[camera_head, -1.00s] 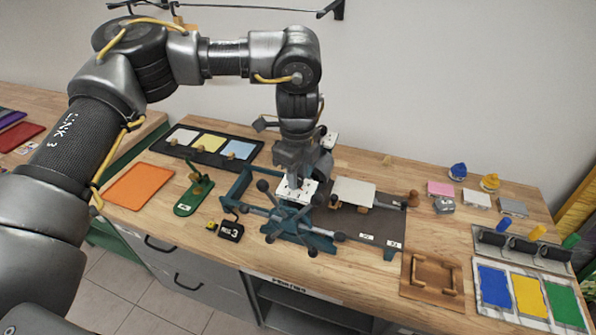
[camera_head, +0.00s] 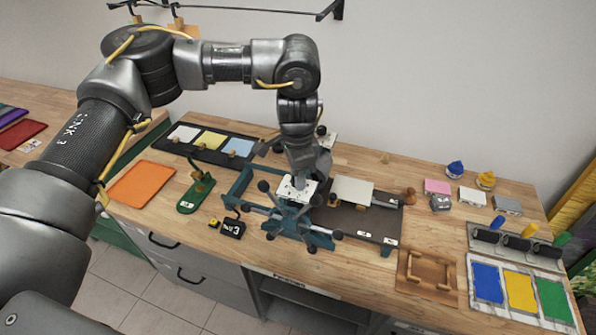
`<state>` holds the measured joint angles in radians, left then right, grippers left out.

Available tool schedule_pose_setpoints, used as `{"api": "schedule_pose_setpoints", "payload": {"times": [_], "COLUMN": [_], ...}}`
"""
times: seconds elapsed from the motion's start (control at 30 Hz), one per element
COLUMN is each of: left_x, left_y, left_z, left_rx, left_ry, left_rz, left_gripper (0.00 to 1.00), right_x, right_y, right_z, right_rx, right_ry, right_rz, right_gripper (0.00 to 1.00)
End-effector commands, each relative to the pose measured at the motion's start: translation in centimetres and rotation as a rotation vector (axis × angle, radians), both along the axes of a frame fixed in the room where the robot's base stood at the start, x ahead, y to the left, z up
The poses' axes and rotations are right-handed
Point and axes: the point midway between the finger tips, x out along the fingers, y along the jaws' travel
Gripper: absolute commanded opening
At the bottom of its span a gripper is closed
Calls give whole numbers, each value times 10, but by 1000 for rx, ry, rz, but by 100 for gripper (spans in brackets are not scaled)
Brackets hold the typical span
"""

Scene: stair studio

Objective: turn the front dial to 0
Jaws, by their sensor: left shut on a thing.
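My left gripper (camera_head: 299,180) points down at the white dial plate (camera_head: 291,195) on top of the teal press (camera_head: 290,222). It is shut on the front dial's knob, which the fingers hide. I cannot read the dial's setting from here. The press has a dark star-shaped handwheel at its front, just below the plate. A second small white plate (camera_head: 329,141) shows behind my wrist, partly hidden. My right gripper is not in view.
A dark bed with a pale block (camera_head: 352,190) lies right of the press. A green stamp-like tool (camera_head: 196,192), an orange mat (camera_head: 142,184) and a small black block (camera_head: 232,228) lie to the left. A wooden frame (camera_head: 428,273) lies at the front right.

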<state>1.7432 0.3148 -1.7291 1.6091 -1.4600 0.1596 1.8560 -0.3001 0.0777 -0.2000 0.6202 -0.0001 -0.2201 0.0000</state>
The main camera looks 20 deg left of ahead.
Motion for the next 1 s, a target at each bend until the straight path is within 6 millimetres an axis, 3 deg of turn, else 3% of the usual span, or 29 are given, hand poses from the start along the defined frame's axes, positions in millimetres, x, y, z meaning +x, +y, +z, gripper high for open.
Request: {"api": "schedule_pose_setpoints", "payload": {"times": [0.33, 0.9, 0.93, 1.0], "left_x": [1, 0, 0, 0], "left_y": [1, 1, 1, 0], "left_z": [2, 1, 1, 1], "left_rx": [1, 1, 1, 1], "left_ry": [-2, -1, -1, -1], "left_rz": [145, 173, 173, 173], "left_gripper": [4, 4, 29, 39], "right_x": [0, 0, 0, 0], "right_y": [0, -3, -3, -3], "right_z": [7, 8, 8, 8], "right_rx": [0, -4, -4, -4], "right_ry": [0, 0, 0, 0], "right_rz": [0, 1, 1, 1], "right_gripper": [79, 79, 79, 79]}}
